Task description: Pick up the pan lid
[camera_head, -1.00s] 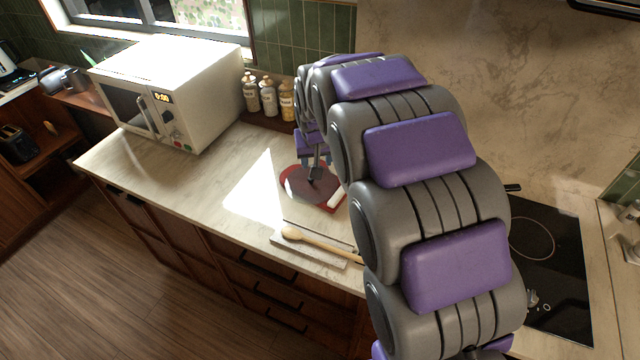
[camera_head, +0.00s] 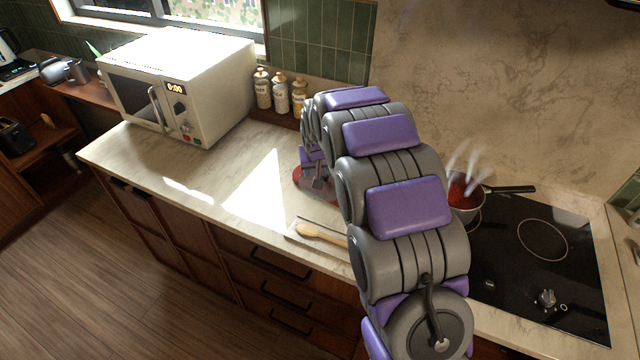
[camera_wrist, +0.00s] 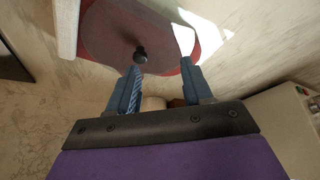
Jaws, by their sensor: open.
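The pan lid (camera_wrist: 125,32) is a round, dark, see-through disc with a black knob (camera_wrist: 140,55). It lies on a red board (camera_wrist: 210,40) on the counter. In the head view the lid (camera_head: 306,187) is mostly hidden by my arm. My gripper (camera_wrist: 162,67) is open and empty, its two blue-grey fingers pointing at the lid. In the wrist view the knob shows just beyond the left fingertip, left of the middle of the gap. Contact cannot be made out. In the head view my gripper (camera_head: 318,180) is over the lid area.
A steaming pan of red food (camera_head: 468,194) sits on the black hob (camera_head: 540,285) at right. Several jars (camera_head: 280,92) and a microwave (camera_head: 182,85) stand behind. A white object (camera_wrist: 66,25) lies beside the lid.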

